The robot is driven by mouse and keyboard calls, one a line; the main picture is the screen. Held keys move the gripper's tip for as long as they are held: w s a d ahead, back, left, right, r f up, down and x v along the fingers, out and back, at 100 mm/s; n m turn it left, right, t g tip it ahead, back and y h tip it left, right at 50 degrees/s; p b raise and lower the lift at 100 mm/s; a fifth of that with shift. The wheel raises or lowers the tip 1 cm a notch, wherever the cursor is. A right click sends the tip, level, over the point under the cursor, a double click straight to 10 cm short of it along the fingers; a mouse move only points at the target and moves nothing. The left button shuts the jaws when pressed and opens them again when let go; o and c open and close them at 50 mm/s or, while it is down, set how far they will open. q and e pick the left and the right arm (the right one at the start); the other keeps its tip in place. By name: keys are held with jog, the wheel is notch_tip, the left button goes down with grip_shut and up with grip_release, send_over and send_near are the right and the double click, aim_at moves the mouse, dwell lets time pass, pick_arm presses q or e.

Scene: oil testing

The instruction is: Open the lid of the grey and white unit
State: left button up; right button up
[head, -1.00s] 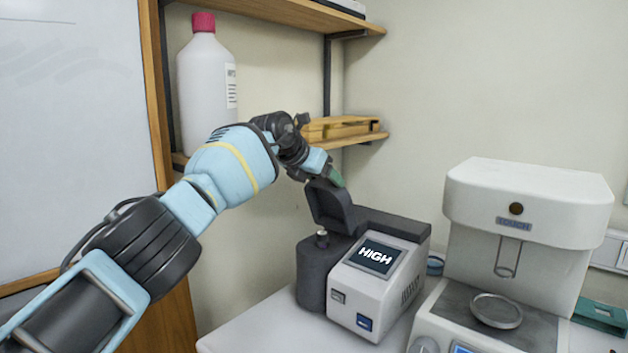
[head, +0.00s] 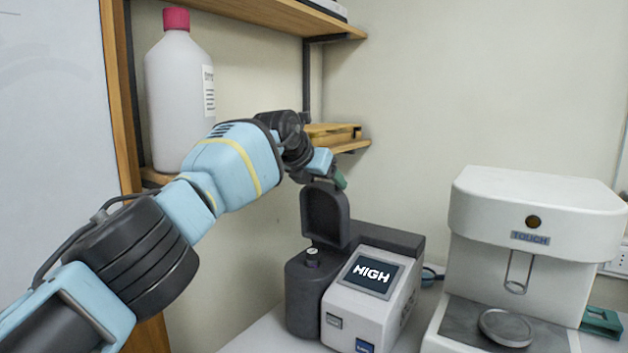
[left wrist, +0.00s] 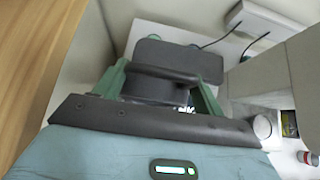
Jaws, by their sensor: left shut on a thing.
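The grey and white unit (head: 375,290) stands on the white bench with its screen reading HIGH. Its dark grey lid (head: 325,215) is raised, standing steeply upright above the round dark chamber (head: 308,300), whose small cap-like top shows. My left gripper (head: 338,178) is at the lid's upper edge. In the left wrist view, the green fingers of my left gripper (left wrist: 160,90) lie on both sides of a dark part of the lid (left wrist: 155,75), shut on it. The exact contact is partly hidden in the head view. My right gripper is not in view.
A white TOUCH machine (head: 535,215) with a round metal dish (head: 506,328) stands to the right. A white bottle with a red cap (head: 180,95) sits on a wooden shelf behind my arm. A green object (head: 602,322) lies at the far right.

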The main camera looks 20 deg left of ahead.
pick_arm(q)
jog(key=shift+d+r, duration=0.3)
jog(key=shift+r, duration=0.05)
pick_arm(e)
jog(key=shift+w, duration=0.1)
pick_arm(q)
jog(key=o, duration=1.1)
jog(key=shift+f, duration=0.1)
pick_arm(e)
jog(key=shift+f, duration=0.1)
pick_arm(q)
jog(key=shift+a+f, duration=0.1)
jog(key=shift+f, duration=0.05)
jog(key=shift+s+a+r+p, duration=0.25)
jog(key=shift+r+p, duration=0.15)
jog(key=shift+r, duration=0.1)
jog(key=p+v, duration=0.2)
jog(key=v, duration=0.4)
jog(key=shift+s+p, duration=0.35)
jog(key=shift+s, duration=0.05)
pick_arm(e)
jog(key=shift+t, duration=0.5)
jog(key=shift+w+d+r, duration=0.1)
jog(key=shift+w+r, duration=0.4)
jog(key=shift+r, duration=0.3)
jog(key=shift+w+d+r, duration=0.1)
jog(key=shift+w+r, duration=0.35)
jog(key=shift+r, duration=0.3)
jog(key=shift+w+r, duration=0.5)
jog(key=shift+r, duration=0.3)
